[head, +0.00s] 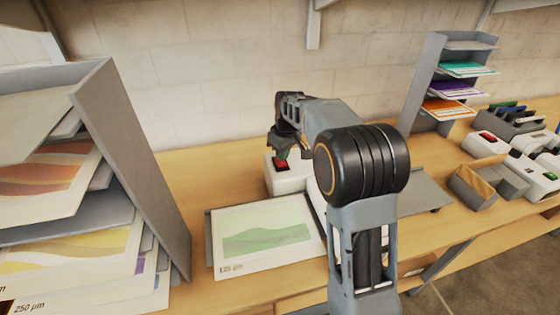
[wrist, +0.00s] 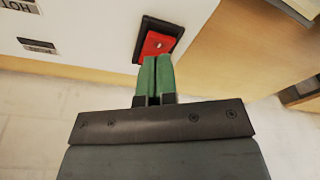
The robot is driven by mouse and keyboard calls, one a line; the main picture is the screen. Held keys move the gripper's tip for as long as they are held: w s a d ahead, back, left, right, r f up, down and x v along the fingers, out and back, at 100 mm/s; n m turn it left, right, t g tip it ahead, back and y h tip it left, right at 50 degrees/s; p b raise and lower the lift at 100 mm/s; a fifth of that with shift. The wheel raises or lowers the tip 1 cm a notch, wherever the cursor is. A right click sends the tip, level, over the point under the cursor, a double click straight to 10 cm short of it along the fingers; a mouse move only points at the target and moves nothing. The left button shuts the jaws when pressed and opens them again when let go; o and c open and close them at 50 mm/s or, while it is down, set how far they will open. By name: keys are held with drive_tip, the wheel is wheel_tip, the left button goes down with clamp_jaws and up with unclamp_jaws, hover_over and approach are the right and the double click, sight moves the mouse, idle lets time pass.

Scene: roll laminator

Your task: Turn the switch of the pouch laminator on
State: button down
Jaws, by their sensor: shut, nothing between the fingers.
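The pouch laminator (head: 287,181) is a white box on the wooden table, partly hidden behind my arm in the head view. Its white face (wrist: 90,25) fills the upper left of the wrist view. A red rocker switch (wrist: 158,44) in a black frame is set in that face, and it also shows in the head view (head: 281,164). My gripper (wrist: 153,62) has green fingers, pressed together with nothing between them. The fingertips are right at the lower edge of the red switch; whether they touch it I cannot tell.
A tray with a green printed sheet (head: 262,238) lies in front of the laminator. A tall grey sheet rack (head: 145,165) stands close at the left. Another rack (head: 428,75) with coloured sheets stands at the back right. White devices and small boxes (head: 487,182) sit at the right.

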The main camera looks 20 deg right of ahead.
sight(282, 164)
drive_tip(key=shift+f+b, duration=0.8)
drive_tip(key=shift+f, duration=0.4)
idle(0.4)
drive_tip(key=shift+r+p, duration=2.8)
drive_tip(key=shift+r, duration=0.8)
drive_tip(key=shift+f, duration=0.1)
drive_tip(key=shift+w+m, duration=0.1)
drive_tip(key=shift+m, duration=0.3)
drive_tip(key=s+f, duration=0.1)
drive_tip(key=s+m, duration=0.1)
drive_tip(key=s+f+m, duration=0.1)
drive_tip(key=shift+s+d+f+g, duration=0.1)
drive_tip(key=shift+s+f+g, duration=0.2)
drive_tip(key=shift+s+f, duration=0.05)
drive_tip(key=s+r+m+t, duration=0.1)
drive_tip(key=s+r+t, duration=0.1)
drive_tip(key=s, duration=0.9)
drive_tip(key=s+r+m+t+b, duration=0.1)
drive_tip(key=s+r+m, duration=0.1)
drive_tip(key=s, duration=0.9)
drive_tip(key=shift+s+a+r+t+h, duration=0.15)
drive_tip(key=shift+a+r+t+h, duration=0.1)
drive_tip(key=shift+r+t+h, duration=0.15)
